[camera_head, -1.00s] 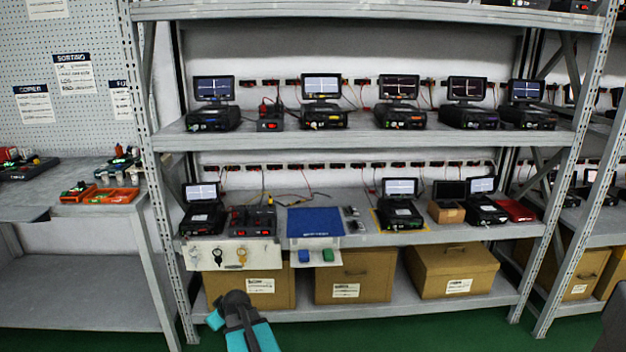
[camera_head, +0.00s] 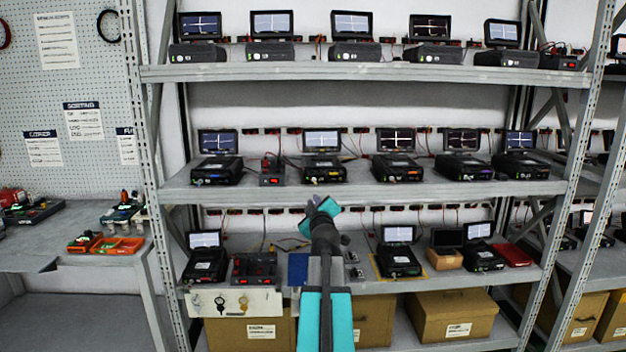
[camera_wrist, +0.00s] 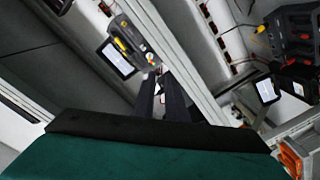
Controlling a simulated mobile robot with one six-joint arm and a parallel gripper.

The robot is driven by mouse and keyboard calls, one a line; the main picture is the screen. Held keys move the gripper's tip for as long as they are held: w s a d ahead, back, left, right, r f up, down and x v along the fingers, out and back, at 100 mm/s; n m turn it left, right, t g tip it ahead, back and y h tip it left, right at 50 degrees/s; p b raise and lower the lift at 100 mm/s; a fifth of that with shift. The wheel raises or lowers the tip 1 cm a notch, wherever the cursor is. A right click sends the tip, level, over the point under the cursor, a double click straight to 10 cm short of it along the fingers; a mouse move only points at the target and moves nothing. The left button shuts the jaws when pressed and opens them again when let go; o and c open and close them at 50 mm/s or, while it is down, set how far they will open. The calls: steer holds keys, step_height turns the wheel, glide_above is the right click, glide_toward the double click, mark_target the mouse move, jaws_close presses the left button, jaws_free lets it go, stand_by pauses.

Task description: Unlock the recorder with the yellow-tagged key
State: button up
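Several keys hang on a white panel (camera_head: 236,304) at the front left of the lower shelf. The right one, the yellow-tagged key (camera_head: 243,301), looks yellow, but it is small. Black recorder-like units with screens stand on the shelves, including one at the left of the lower shelf (camera_head: 204,265) and one on a yellow-edged mat (camera_head: 398,262); I cannot tell which is the locked one. My gripper (camera_head: 320,204) is raised in front of the rack, above and right of the keys. In the wrist view its dark fingers (camera_wrist: 161,94) stand apart with nothing visible between them.
A black box with red switches (camera_head: 254,268) stands behind the key panel. A blue mat (camera_head: 298,268) is partly hidden by my arm. Cardboard boxes (camera_head: 452,314) fill the bottom shelf. A side bench with orange bins (camera_head: 118,246) is at left. Rack posts (camera_head: 150,200) flank the shelves.

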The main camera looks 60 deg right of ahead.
mark_target(314, 182)
steer(key=shift+s+d+r+h, duration=0.2)
steer(key=shift+s+r, duration=0.1)
steer(key=shift+r, duration=0.2)
steer(key=shift+s+d+r+h, duration=0.1)
steer(key=shift+s+d+r, duration=0.15)
steer(key=shift+r, duration=0.2)
steer(key=shift+p+x, duration=1.6)
steer(key=shift+x, duration=5.2)
